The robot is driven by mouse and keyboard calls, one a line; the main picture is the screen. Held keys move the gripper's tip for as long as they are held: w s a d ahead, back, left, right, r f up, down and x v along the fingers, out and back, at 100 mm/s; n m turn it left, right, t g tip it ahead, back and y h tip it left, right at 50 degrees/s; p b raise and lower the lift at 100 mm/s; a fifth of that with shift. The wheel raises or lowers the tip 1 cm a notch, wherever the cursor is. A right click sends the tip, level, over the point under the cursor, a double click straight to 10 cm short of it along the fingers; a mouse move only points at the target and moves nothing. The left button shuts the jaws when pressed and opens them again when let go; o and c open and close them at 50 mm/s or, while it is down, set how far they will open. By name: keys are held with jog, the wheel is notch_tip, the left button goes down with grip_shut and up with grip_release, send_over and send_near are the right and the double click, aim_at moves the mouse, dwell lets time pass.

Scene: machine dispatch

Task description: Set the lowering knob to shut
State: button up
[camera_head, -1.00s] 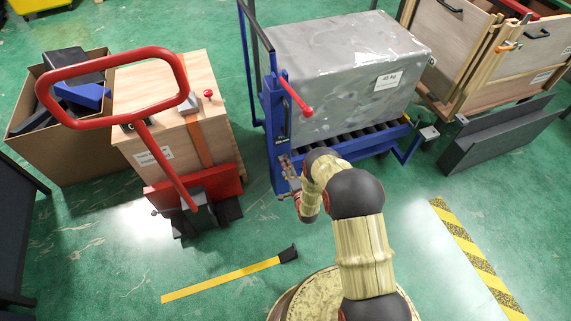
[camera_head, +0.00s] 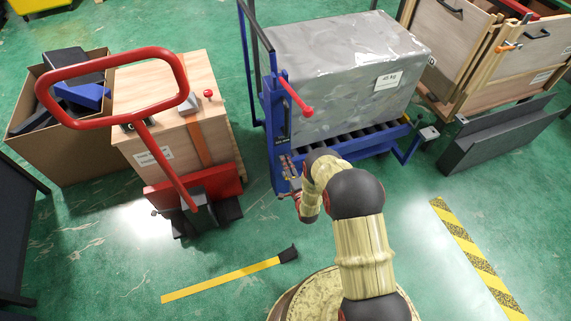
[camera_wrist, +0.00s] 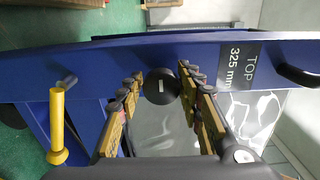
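A round black knob (camera_wrist: 161,87) with a short white mark on its face sits on the blue frame (camera_wrist: 85,65) in the wrist view. I take it to be the lowering knob. My gripper (camera_wrist: 160,75) is open, with one finger on each side of the knob. The knob lies between the fingertips; whether either finger touches it I cannot tell. In the head view my gripper (camera_head: 289,178) is at the front of the blue lifting machine (camera_head: 273,125), and the knob itself cannot be made out there.
A grey wrapped load (camera_head: 335,85) rests on the machine's rollers. A red lever (camera_head: 296,97) sticks out above my gripper. A yellow handle (camera_wrist: 57,120) stands left of the fingers. A red-handled pallet truck (camera_head: 160,145) with a wooden box stands left; floor in front is mostly clear.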

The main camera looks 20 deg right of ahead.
jog(key=o, duration=0.3)
jog(key=s, duration=1.2)
jog(key=shift+d, duration=0.25)
